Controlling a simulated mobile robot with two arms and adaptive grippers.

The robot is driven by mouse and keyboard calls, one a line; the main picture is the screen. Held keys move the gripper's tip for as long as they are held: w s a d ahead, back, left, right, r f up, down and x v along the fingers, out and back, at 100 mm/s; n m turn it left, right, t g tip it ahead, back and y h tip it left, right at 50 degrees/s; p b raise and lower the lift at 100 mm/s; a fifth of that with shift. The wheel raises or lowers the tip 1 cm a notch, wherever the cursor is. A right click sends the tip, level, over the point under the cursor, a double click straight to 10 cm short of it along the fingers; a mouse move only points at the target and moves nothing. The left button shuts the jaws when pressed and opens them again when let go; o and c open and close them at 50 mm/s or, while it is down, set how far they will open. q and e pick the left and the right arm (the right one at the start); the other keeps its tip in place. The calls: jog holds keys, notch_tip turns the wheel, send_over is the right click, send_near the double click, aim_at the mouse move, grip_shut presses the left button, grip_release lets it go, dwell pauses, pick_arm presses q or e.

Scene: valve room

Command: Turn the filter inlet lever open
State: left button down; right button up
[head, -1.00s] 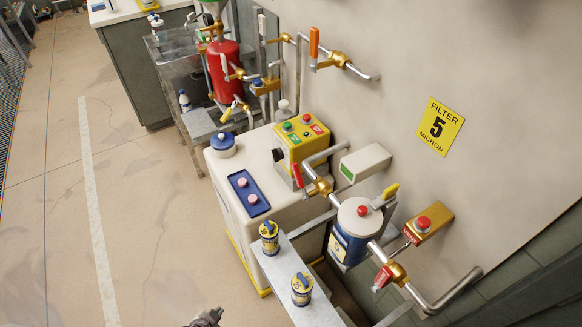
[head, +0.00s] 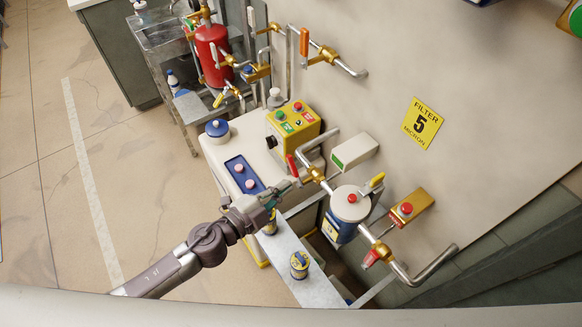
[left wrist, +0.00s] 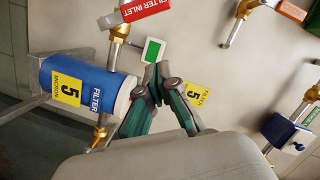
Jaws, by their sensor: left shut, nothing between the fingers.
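The filter inlet lever (head: 292,166) is a red handle on a brass valve (head: 316,174) in the pipe left of the filter. In the left wrist view the lever (left wrist: 145,9) carries the words FILTER INLET and lies crosswise to its pipe, partly cut by the top edge. The blue filter (head: 340,229) with a white lid also shows in the left wrist view (left wrist: 85,88). My left gripper (head: 292,185) is shut and empty, just below the lever in the head view. In the left wrist view its fingertips (left wrist: 157,82) are apart from the lever. My right gripper is not in view.
A second red lever (head: 371,258) sits on the pipe right of the filter. A yellow button box (head: 293,124) stands behind the gripper. A grey shelf (head: 318,290) with small cans (head: 299,264) lies below my left arm. The floor at left is clear.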

aim_at(292, 172)
pick_arm(q)
jog(key=w+f, duration=0.1)
jog(key=w, duration=0.1)
jog(key=w+d+f, duration=0.1)
jog(key=w, duration=0.1)
jog(key=w+d+f+b, duration=0.1)
jog(key=w, duration=0.1)
jog(key=shift+w+d, duration=0.2)
jog(key=shift+d, duration=0.05)
jog(key=shift+w+a, duration=0.2)
jog(key=shift+a, duration=0.05)
jog(key=shift+f, duration=0.1)
